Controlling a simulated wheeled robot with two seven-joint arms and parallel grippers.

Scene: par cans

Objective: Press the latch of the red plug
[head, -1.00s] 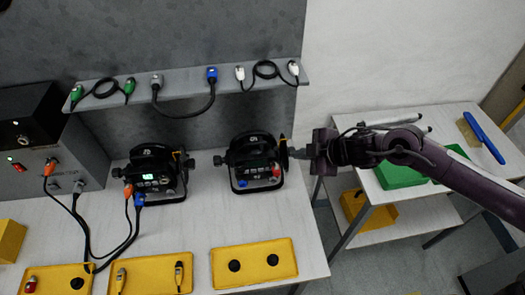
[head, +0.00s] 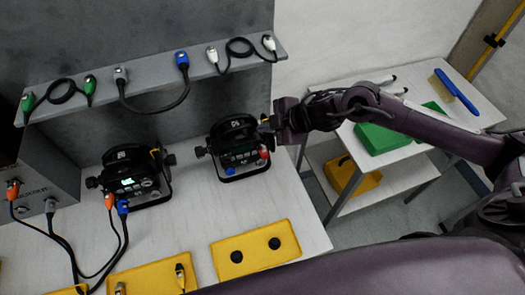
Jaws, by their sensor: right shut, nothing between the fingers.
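A black par can (head: 238,145) stands on the bench at right centre of the head view. A red connector (head: 264,153) and a blue one (head: 230,171) show low on its face; I cannot tell if the red one is a plug or a socket. Orange-red plugs sit in the left par can (head: 109,200) and in the grey control box (head: 13,188), each with a black cable. My right gripper (head: 268,124) is shut and empty at the right par can's right side, above the red connector. I cannot tell if it touches the par can. My left gripper is out of view.
The left par can (head: 133,178) has a lit green display. A grey shelf (head: 150,80) with green, grey, blue and white-ended cables hangs above. Yellow trays (head: 290,237) line the bench front. A side table (head: 440,150) with green boxes stands right.

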